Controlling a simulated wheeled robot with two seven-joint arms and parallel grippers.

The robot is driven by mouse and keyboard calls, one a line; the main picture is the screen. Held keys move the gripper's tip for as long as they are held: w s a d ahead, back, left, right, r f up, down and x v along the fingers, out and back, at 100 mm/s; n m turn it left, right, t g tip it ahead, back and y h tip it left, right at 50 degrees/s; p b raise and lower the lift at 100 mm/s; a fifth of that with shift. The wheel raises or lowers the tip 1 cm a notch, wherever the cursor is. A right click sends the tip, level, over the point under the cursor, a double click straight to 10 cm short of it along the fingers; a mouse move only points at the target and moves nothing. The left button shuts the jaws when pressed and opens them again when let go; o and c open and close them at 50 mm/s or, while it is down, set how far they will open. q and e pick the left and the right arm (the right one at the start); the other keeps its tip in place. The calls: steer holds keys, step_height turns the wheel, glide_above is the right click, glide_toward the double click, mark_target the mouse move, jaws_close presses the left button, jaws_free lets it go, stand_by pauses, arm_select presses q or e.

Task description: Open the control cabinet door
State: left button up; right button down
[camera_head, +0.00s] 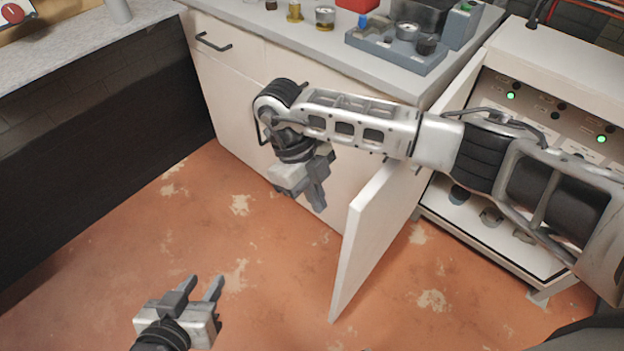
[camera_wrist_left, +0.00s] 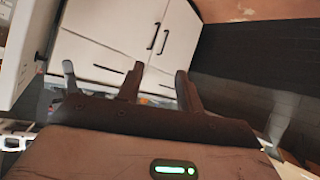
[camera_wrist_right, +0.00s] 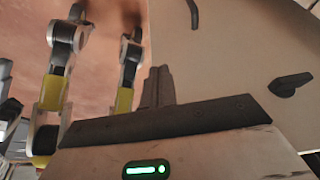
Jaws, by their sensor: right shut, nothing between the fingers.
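The control cabinet (camera_head: 515,72) is at the right in the head view, with green lights and dials inside. Its white door (camera_head: 372,235) stands swung out from the front, well open. My right gripper (camera_head: 318,195) is shut and empty, left of the door and apart from it in the picture. In the right wrist view its closed fingers (camera_wrist_right: 158,85) show beside a beige panel (camera_wrist_right: 225,70) bearing a dark latch knob (camera_wrist_right: 290,85) and a curved handle (camera_wrist_right: 193,14). My left gripper (camera_head: 203,284) is open and empty over the floor; its spread fingers (camera_wrist_left: 158,82) show in the left wrist view.
White drawer units (camera_head: 232,70) with dark handles stand behind my right arm. Their countertop (camera_head: 285,38) holds a grey tray (camera_head: 385,55) and jars. A dark-fronted counter (camera_head: 90,130) is at the left. The worn orange floor (camera_head: 270,255) is clear in the middle.

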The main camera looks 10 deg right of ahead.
arm_select(q)
steer(key=shift+a+r+p, duration=0.1)
steer(key=shift+r+p, duration=0.25)
steer(key=shift+p, duration=0.55)
arm_select(e)
steer(key=s+d+f, duration=0.3)
steer(key=s+f, duration=0.1)
steer(key=shift+s+d, duration=0.15)
steer(key=shift+d, duration=0.15)
